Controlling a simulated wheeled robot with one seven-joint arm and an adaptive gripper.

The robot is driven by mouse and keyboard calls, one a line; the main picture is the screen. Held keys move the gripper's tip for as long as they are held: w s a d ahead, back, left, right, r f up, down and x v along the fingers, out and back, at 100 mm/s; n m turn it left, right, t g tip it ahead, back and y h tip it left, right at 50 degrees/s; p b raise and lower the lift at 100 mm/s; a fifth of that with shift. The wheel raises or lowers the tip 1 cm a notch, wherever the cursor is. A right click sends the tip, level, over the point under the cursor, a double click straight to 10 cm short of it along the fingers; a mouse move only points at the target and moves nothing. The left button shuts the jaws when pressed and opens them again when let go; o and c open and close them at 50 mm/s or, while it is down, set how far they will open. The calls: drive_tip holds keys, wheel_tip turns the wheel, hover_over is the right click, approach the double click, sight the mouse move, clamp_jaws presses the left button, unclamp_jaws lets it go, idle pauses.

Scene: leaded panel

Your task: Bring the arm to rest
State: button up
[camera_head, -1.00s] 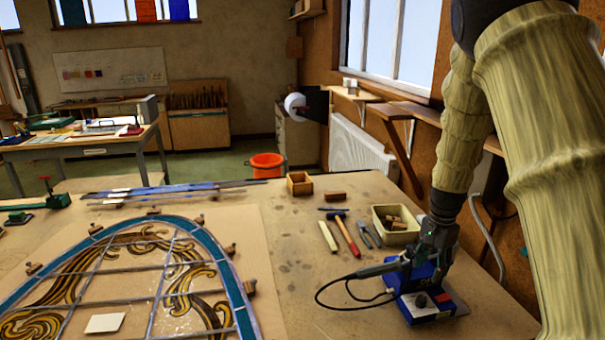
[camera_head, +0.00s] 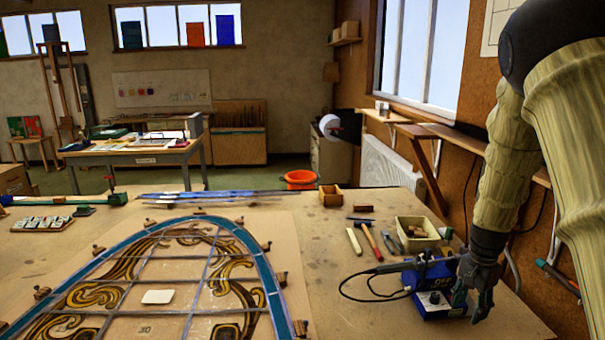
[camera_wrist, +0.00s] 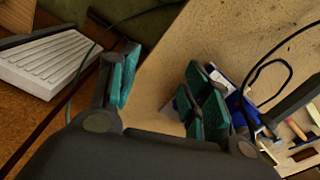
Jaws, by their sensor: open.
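My gripper (camera_head: 473,300) hangs at the right end of the workbench, at the right side of the blue soldering station (camera_head: 433,305). In the wrist view my gripper (camera_wrist: 165,95) has its two teal-padded fingers apart, with nothing between them but bare bench top and the bench edge. The blue station (camera_wrist: 240,105) shows behind the right finger, partly hidden by it. The soldering iron (camera_head: 385,268) lies at the station's left with its black cable looping onto the bench. My arm, in a tan sleeve, comes down from the upper right.
A leaded panel (camera_head: 150,268) lies on the bench (camera_head: 330,325) at the left. A cream box (camera_head: 415,232) of small blocks, a hammer (camera_head: 372,240) and pliers (camera_head: 392,242) lie behind the station. A radiator (camera_head: 390,175) and wall shelf (camera_head: 420,130) stand beyond. An orange bucket (camera_head: 300,180) is on the floor.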

drive_tip(key=s+a+f+n, duration=0.2)
drive_tip(key=s+f, duration=0.2)
drive_tip(key=f, duration=0.4)
drive_tip(key=s+a+f+n+h, duration=0.1)
drive_tip(key=s+a+f+n, duration=0.1)
drive_tip(key=s+f, duration=0.35)
drive_tip(key=s+a+f+n, duration=0.1)
drive_tip(key=s+a+f, duration=0.2)
drive_tip(key=f, duration=0.7)
drive_tip(key=s+a+f+n, duration=0.3)
drive_tip(key=s+a, duration=0.1)
drive_tip(key=s, duration=0.5)
drive_tip(key=s+a+f+n+y, duration=0.1)
drive_tip(key=s+a+f+n, duration=0.1)
drive_tip(key=s+a+f, duration=0.45)
drive_tip(key=s+a+f+n, duration=0.1)
drive_tip(key=s+a+n, duration=0.2)
drive_tip(key=s, duration=0.7)
wheel_tip(320, 180, down, 7)
drive_tip(key=b, duration=0.7)
drive_tip(key=shift+d, duration=0.2)
